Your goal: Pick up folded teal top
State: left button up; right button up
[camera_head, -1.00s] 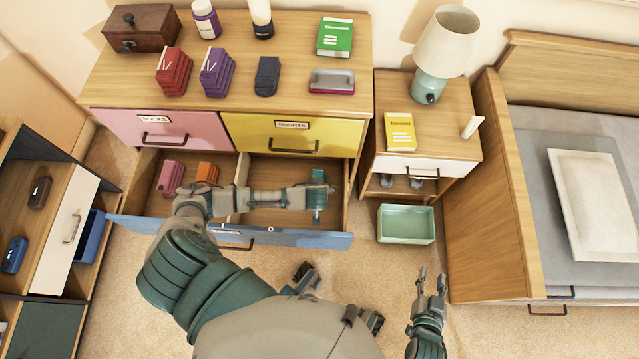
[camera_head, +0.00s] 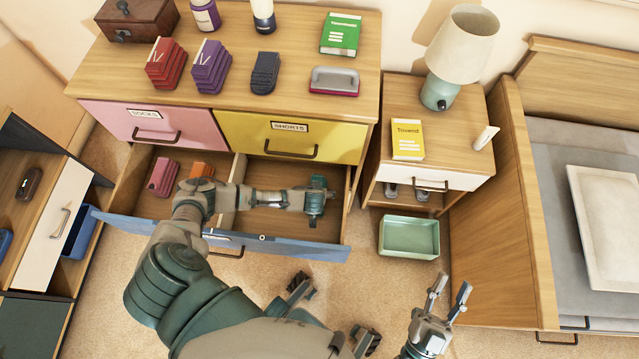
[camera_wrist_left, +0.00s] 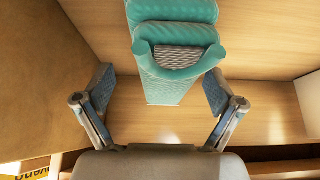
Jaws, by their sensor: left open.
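The folded teal top (camera_wrist_left: 163,88) stands in the open drawer, its layered upper folds at the top of the left wrist view. My left gripper (camera_wrist_left: 160,105) is open, with one finger on each side of the top's lower part and gaps between fingers and cloth. In the head view my left gripper (camera_head: 318,196) is over the right compartment of the open blue-fronted drawer (camera_head: 290,247); there it largely hides the top. My right gripper (camera_head: 450,292) is open and empty above the carpet, to the right of the drawer.
Pink (camera_head: 162,177) and orange (camera_head: 199,171) folded clothes lie in the drawer's left compartment. The closed yellow drawer (camera_head: 290,137) is just above. A nightstand (camera_head: 450,140) and green bin (camera_head: 410,237) stand to the right. Carpet in front is partly clear.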

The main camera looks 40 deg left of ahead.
pick_arm(q)
jog(key=b+x, duration=0.1)
jog(key=x, duration=0.1)
jog(key=shift+f, duration=0.35)
jog(key=shift+w, duration=0.1)
pick_arm(e)
jog(key=s+r+t, duration=0.2)
jog(key=t, duration=0.1)
jog(key=shift+s+d+r+m, duration=0.2)
jog(key=shift+d+r+m, duration=0.05)
jog(key=shift+d+m, duration=0.1)
jog(key=shift+w, duration=0.1)
pick_arm(q)
jog(key=shift+f, duration=0.2)
pick_arm(e)
jog(key=shift+r, duration=0.15)
pick_arm(q)
jog(key=c, duration=1.2)
